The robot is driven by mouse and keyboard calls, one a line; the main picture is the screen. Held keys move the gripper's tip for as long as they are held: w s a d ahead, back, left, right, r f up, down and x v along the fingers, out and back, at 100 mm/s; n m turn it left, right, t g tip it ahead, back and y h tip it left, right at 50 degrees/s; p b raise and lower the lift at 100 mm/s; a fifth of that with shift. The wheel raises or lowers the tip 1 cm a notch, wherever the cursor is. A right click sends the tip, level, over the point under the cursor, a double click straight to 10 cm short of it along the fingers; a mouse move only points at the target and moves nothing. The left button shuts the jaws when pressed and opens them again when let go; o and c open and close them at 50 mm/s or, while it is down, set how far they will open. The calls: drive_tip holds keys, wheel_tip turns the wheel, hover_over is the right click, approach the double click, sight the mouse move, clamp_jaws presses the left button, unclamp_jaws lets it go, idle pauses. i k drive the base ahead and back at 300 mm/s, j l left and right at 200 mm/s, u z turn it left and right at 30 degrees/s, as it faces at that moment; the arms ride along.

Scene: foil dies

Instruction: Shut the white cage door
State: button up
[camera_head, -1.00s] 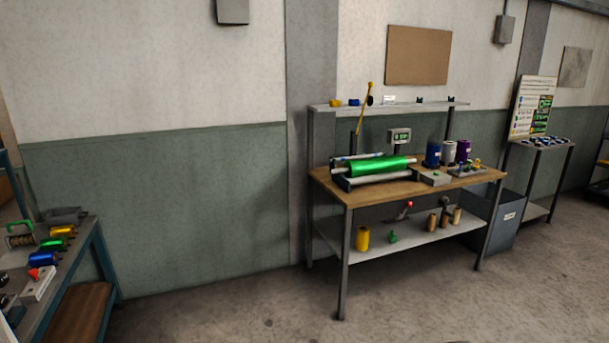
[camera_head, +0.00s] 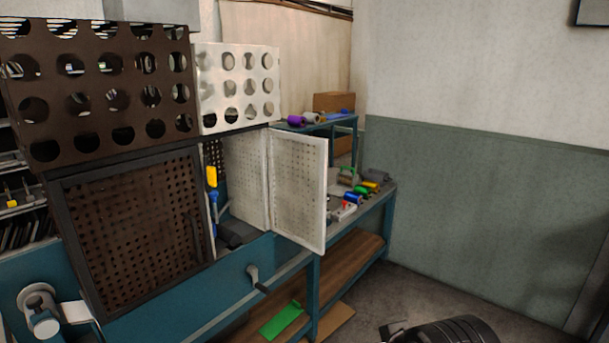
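The white cage door (camera_head: 298,190) is a perforated panel in a pale frame. It stands open, swung out to the right of the machine, with its left edge beside a white perforated inner panel (camera_head: 247,180). The opening to the left of that panel shows a yellow and blue part (camera_head: 212,190) and dark metal parts inside. A dark brown perforated door (camera_head: 130,230) covers the left side of the machine and looks closed. I cannot make out my gripper; only a dark ribbed shape, perhaps part of my arm, shows at the bottom edge.
A blue bench (camera_head: 345,230) runs behind and right of the white door, carrying colored rolls and a green-handled tool. A crank handle (camera_head: 256,279) sticks out below the opening. Bare floor (camera_head: 400,290) lies to the right.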

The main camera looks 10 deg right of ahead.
sight(277, 154)
drive_tip(key=i+l+u, duration=0.45)
drive_tip(key=l+u, duration=0.2)
drive_tip(key=i+l+u, duration=0.3)
drive_tip(key=l+u, duration=0.65)
drive_tip(key=l, duration=0.25)
drive_tip(key=i+l+u, duration=0.1)
drive_tip(key=l+u, duration=0.2)
drive_tip(key=l, duration=0.15)
drive_tip(key=l+u, duration=0.2)
drive_tip(key=l, duration=0.6)
drive_tip(key=l+u, duration=0.2)
drive_tip(key=l, duration=0.65)
drive_tip(key=k+u, duration=0.2)
drive_tip(key=k, duration=0.4)
